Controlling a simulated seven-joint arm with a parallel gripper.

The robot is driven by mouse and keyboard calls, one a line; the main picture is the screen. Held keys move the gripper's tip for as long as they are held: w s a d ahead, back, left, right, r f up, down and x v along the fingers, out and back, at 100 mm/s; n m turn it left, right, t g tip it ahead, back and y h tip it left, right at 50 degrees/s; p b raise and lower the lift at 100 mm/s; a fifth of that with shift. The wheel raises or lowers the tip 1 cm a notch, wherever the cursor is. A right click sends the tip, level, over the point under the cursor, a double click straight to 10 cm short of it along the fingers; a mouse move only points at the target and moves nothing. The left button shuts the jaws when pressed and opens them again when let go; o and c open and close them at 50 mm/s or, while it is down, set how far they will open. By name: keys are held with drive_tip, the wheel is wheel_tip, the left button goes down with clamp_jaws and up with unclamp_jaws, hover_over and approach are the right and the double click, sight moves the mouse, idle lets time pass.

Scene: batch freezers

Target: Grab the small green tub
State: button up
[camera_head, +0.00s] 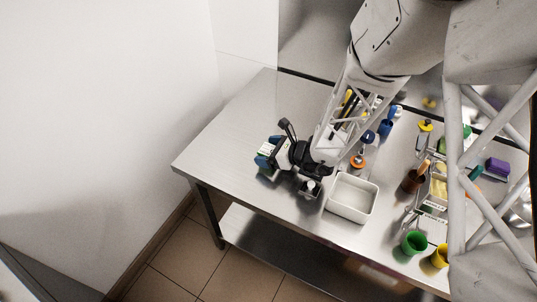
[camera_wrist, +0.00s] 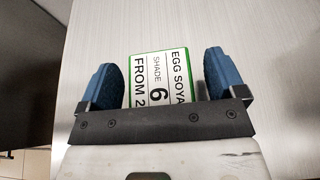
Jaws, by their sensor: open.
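My gripper (camera_head: 270,155) is at the left part of the steel table in the head view. In the wrist view its two blue-padded fingers (camera_wrist: 160,68) are spread apart. Between them is a white, green-edged label (camera_wrist: 158,72) reading "EGG SOYA", "SHADE" and "6"; its lower part is hidden by the gripper's bar. I cannot tell whether the fingers touch the labelled thing. A bit of green shows beside the fingers in the head view, mostly covered by the gripper. A green cup-like tub (camera_head: 413,242) stands apart, near the table's front edge.
A white rectangular tray (camera_head: 353,198) is right of my gripper. The steel table (camera_head: 225,150) is bare at the left, beside a white wall.

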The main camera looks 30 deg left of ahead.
sight(269, 151)
idle(0.3)
drive_tip(key=c, duration=1)
drive_tip(key=shift+c, duration=0.2)
drive_tip(key=shift+r, duration=0.1)
drive_tip(key=shift+r, duration=0.95)
drive_tip(key=shift+s+d+r, duration=0.15)
drive_tip(key=shift+r, duration=0.25)
drive_tip(key=shift+s+d+r, duration=0.1)
drive_tip(key=shift+r, duration=0.25)
drive_tip(key=s+d, duration=0.3)
drive_tip(key=s+d+r, duration=0.1)
drive_tip(key=s+d, duration=0.6)
drive_tip(key=s, duration=0.1)
drive_tip(key=shift+d+r, duration=0.2)
drive_tip(key=shift+d, duration=0.1)
